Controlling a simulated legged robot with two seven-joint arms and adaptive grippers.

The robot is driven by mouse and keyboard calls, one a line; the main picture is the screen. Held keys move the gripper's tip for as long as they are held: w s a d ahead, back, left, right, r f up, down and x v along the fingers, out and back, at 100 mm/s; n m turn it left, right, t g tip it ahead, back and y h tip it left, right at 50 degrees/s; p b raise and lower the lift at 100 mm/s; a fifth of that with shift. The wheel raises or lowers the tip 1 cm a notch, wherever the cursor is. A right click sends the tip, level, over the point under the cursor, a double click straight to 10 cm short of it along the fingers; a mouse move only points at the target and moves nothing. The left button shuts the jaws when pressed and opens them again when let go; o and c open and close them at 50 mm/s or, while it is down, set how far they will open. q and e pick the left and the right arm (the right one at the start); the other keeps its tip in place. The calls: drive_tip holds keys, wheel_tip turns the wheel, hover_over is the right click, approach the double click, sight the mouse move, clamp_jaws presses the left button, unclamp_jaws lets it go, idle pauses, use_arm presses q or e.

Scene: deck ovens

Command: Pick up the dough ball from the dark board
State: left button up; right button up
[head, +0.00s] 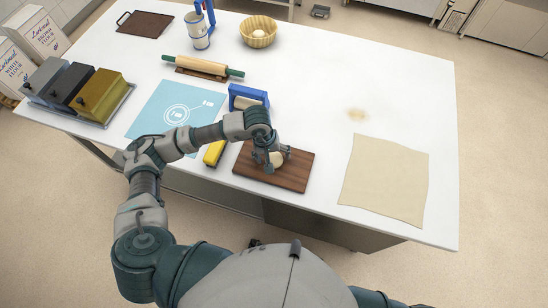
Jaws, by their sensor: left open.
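The dark board (295,174) is a brown wooden rectangle near the front edge of the white table. A pale dough ball (276,159) sits on it, partly hidden by my left gripper (273,163). My left gripper points down over the board, with its fingers around or beside the ball. It is open; I cannot tell whether the fingers touch the ball. My right gripper is not in view.
A blue-handled tool (248,96) and a yellow item (214,153) stand close behind and left of the board. A blue mat (178,108) lies left, a beige sheet (385,180) right. A rolling pin (203,66) and a basket (258,31) are farther back.

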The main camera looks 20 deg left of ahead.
use_arm(q)
drive_tip(key=shift+f, duration=0.25)
drive_tip(key=c, duration=1.3)
drive_tip(key=shift+r, duration=0.15)
